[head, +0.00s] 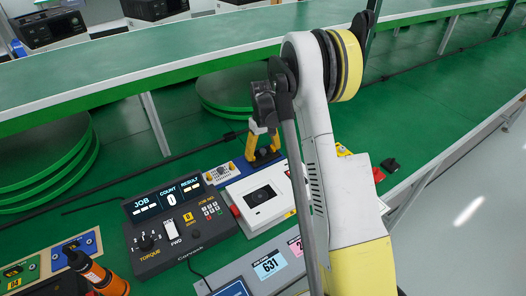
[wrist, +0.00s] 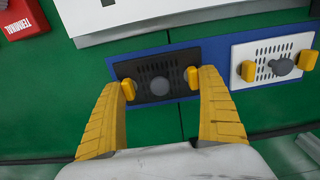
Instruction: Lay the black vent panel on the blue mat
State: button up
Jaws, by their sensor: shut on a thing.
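The black vent panel (wrist: 160,80), slotted and with a grey central knob and a yellow tab at each end, is between my gripper's yellow fingers in the wrist view. My gripper (wrist: 160,78) is shut on it by the end tabs; it also shows in the head view (head: 263,148). The blue mat (wrist: 215,60) lies under and around the panel, which is over the mat's left end in the wrist view. I cannot tell whether the panel touches the mat. A white vent panel (wrist: 270,52) with similar yellow tabs lies on the mat's right part.
A white boxed device (head: 262,200) stands close beside the mat. A black torque console (head: 180,225) is to its left in the head view. A red terminal block (wrist: 25,17) is at the wrist view's top left. Green surface is clear left of the mat there.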

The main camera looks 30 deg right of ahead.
jog(key=shift+f+b, duration=0.35)
jog(key=shift+f, duration=0.15)
jog(key=o, duration=1)
jog(key=shift+r, duration=0.1)
jog(key=shift+r+p, duration=2.2)
jog(key=shift+r, duration=1.5)
